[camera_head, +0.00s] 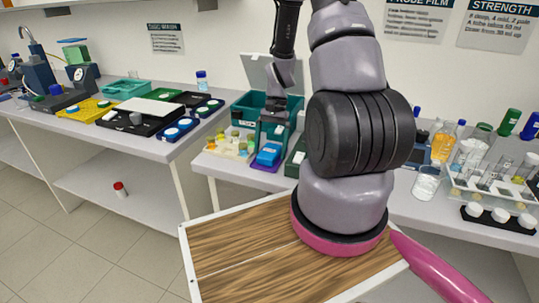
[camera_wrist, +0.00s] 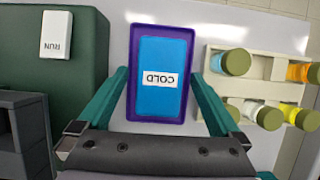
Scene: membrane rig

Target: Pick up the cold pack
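The cold pack (camera_wrist: 161,103) is a blue rectangular block with a white COLD label, which reads upside down in the wrist view. It lies in a shallow purple tray (camera_wrist: 160,29). In the head view the cold pack (camera_head: 268,155) is on the bench, just below my gripper. My gripper (camera_wrist: 160,75) is open, with its teal fingers on either side of the pack and tray. I cannot tell how far above the pack the fingertips are, or whether they touch the tray. In the head view my gripper (camera_head: 272,135) partly hides the pack's far end.
A dark green box with a RUN label (camera_wrist: 56,34) is close on the left. An open teal case (camera_head: 243,108) stands behind. Bottles and glassware crowd the bench's right end.

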